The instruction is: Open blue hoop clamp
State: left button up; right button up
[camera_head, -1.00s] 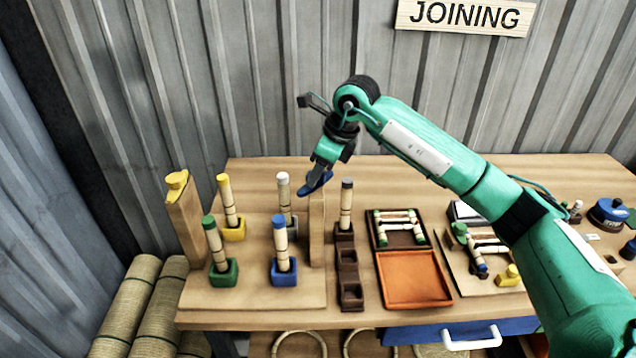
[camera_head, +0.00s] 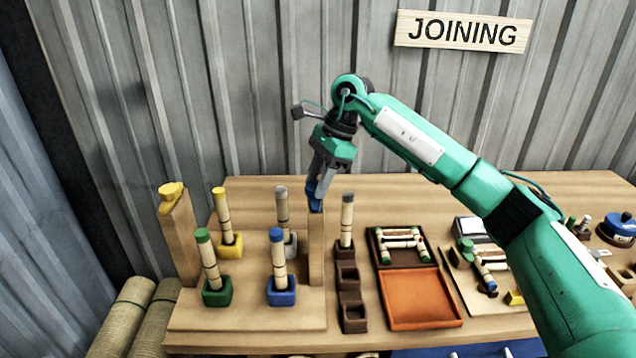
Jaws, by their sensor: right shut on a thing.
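The blue hoop clamp (camera_head: 315,203) sits on top of a wooden post (camera_head: 316,250) at the right side of the wooden base board. My right gripper (camera_head: 314,186) points down onto the clamp and is shut on it; the fingers partly hide it. A yellow clamp (camera_head: 172,190) sits on the matching post (camera_head: 181,238) at the left of the board. My left gripper is not in view.
Several capped rattan poles stand in coloured sockets between the posts, including a blue-capped pole (camera_head: 279,257) and a green-capped pole (camera_head: 208,260). Right of the post are a dark socket rack (camera_head: 351,299) and an orange tray (camera_head: 419,298).

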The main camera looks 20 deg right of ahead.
jog(key=shift+r, duration=0.1)
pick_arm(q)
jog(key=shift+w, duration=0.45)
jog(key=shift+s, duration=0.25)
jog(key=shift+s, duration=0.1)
pick_arm(e)
jog(key=o, duration=1)
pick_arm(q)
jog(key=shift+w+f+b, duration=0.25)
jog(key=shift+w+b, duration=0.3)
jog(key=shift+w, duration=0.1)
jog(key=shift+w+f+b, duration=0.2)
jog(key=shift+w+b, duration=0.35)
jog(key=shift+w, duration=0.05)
pick_arm(e)
jog(key=v, duration=1.3)
jog(key=shift+r, duration=0.35)
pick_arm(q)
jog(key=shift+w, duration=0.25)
pick_arm(e)
jog(key=shift+w+d, duration=0.1)
jog(key=shift+w, duration=0.05)
